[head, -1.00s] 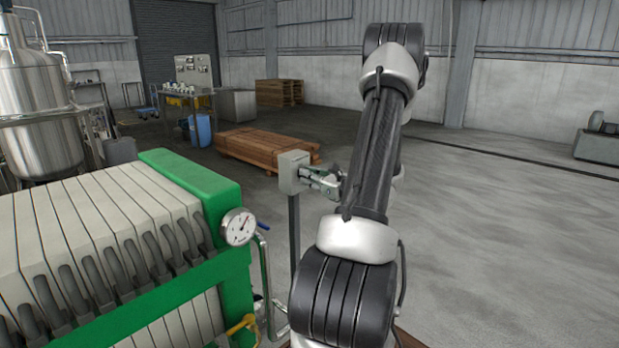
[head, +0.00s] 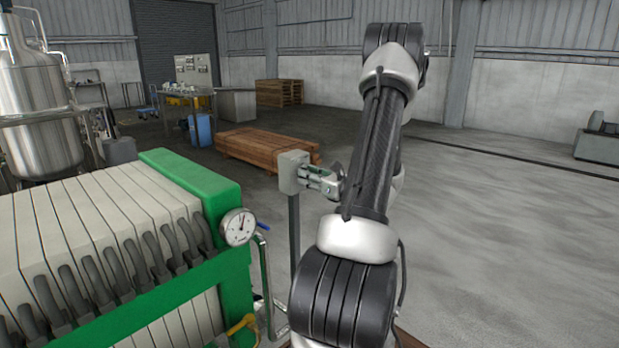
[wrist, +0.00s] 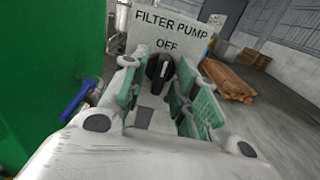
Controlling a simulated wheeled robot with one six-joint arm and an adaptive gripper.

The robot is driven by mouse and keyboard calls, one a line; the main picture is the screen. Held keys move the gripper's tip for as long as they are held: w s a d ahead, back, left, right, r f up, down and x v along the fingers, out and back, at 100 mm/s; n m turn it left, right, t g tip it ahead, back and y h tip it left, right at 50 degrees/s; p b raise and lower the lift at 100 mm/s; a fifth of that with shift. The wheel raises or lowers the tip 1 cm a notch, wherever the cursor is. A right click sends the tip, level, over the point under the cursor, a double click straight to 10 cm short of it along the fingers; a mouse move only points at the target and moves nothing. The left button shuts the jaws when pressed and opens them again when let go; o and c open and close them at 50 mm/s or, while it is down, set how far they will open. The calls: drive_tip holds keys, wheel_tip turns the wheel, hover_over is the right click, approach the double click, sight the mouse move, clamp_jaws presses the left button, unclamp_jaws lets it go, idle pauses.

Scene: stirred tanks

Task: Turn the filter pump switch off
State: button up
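The filter pump switch is a black rotary knob (wrist: 160,68) on a pale grey box (wrist: 182,22) lettered "FILTER PUMP" with "OFF" just above the knob. The knob's white mark points up, leaning slightly right, near "OFF". In the head view the switch box (head: 292,172) stands on a thin post, and the knob is hidden. My gripper (wrist: 157,90) faces the box with its green-padded fingers apart, one on each side of the knob. A gap shows at the left finger; contact on the right is unclear. In the head view my gripper (head: 316,181) is right beside the box.
The green filter press (head: 195,190) with pale plates, a gauge (head: 238,227) and a blue-handled pipe (head: 262,226) stands left of the post. Stacked timber (head: 265,147) lies behind the box.

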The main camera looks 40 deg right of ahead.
drive_tip(key=s, duration=1.2)
drive_tip(key=shift+d, duration=0.45)
